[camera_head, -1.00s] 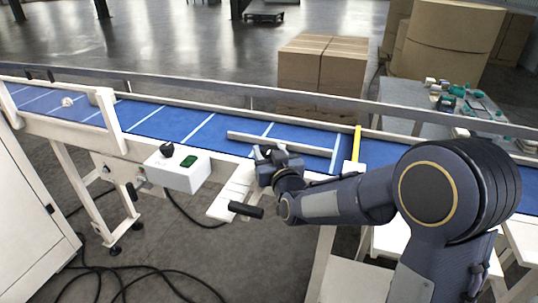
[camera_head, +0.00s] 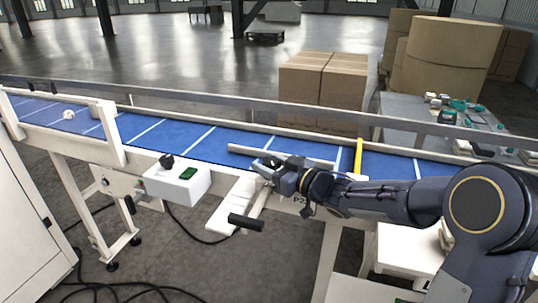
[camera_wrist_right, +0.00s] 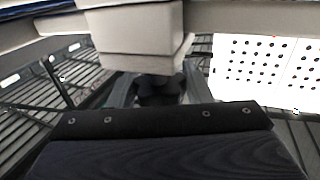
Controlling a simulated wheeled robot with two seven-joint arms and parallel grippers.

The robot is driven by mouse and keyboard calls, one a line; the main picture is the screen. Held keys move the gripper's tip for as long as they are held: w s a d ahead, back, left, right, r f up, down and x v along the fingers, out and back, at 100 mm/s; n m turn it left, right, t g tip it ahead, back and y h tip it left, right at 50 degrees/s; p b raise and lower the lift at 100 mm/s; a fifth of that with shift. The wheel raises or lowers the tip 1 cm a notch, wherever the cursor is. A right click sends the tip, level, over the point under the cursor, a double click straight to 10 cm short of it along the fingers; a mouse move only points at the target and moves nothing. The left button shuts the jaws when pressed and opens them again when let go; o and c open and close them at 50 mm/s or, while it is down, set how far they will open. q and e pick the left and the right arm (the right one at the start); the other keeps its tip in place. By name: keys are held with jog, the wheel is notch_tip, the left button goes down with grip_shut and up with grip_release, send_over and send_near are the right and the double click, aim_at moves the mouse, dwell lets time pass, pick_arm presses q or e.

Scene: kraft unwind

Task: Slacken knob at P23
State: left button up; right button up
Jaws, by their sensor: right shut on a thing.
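My right gripper (camera_head: 268,172) reaches in from the right to the near side of the blue conveyor. In the wrist view, its fingers (camera_wrist_right: 158,92) close around a dark knob (camera_wrist_right: 158,84) just below a pale block. In the head view the gripper hides the knob. My left gripper is not in view.
The blue conveyor (camera_head: 142,131) crosses the view, with a pale bar (camera_head: 240,150) and a yellow strip (camera_head: 359,155) on it. A white control box (camera_head: 178,183) is left of the gripper. A black handle (camera_head: 245,222) sticks out below. Cables lie on the floor.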

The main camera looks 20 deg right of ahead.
jog(key=shift+f+n+g+y+p, duration=0.1)
jog(key=shift+n+g+y+p, duration=0.2)
jog(key=shift+g+y+p, duration=0.15)
jog(key=shift+f, duration=0.1)
jog(key=o, duration=1)
jog(key=shift+c, duration=0.2)
jog(key=b+v, duration=0.1)
jog(key=v, duration=0.6)
jog(key=shift+s+d, duration=0.2)
jog(key=shift+s, duration=0.2)
jog(key=shift+c, duration=0.2)
